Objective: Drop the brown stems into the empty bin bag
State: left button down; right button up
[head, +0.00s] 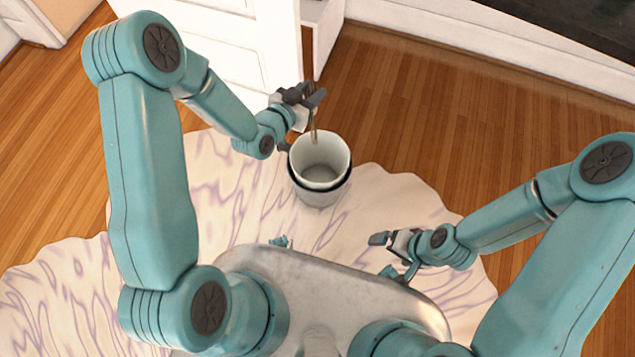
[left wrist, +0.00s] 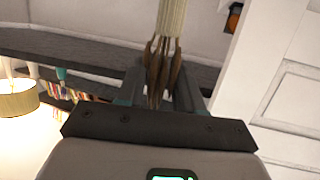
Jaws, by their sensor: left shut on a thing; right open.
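The brown stems (head: 314,122) hang from my left gripper (head: 306,96), which is shut on them. In the head view their lower ends reach over the far rim of the bin bag (head: 320,172), a white-lined, round container with a dark band. The left wrist view shows the stems (left wrist: 163,70) as a pale bundle with brown, pointed ends between the fingers. My right gripper (head: 385,241) is open and empty, to the right of and nearer than the bin. The bin looks empty inside, though part of its far wall is behind the stems.
The bin stands on a pale, wavy-edged rug (head: 400,200) with purple streaks. A white door or cabinet (head: 245,40) stands close behind my left gripper. Wooden floor (head: 410,110) lies open to the right and behind, up to a white skirting board.

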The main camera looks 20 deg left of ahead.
pick_arm(q)
jog(key=m+h+b, duration=0.2)
jog(key=b, duration=0.6)
send_over(313, 139)
jog(key=shift+g, duration=0.4)
jog(key=f, duration=1.5)
jog(key=shift+w+d, duration=0.2)
jog(key=shift+w, duration=0.15)
jog(key=shift+f+b, duration=1.6)
jog(key=shift+f, duration=1.45)
pick_arm(e)
notch_tip(313, 139, down, 14)
jog(key=shift+w+d, duration=0.35)
jog(key=shift+d, duration=0.1)
pick_arm(q)
jog(key=shift+r, duration=0.1)
jog(key=c, duration=0.6)
grip_release()
jog(key=shift+c, duration=0.2)
jog(key=shift+s, duration=0.1)
jog(key=p+v, duration=0.3)
jog(key=v, duration=1.3)
jog(key=shift+a+p, duration=0.25)
jog(key=shift+p, duration=0.1)
pick_arm(e)
jog(key=shift+s+a+r, duration=0.15)
jog(key=shift+r, duration=0.7)
jog(key=shift+s+a+r, duration=0.1)
jog(key=shift+s+r, duration=0.05)
jog(key=shift+r, duration=0.65)
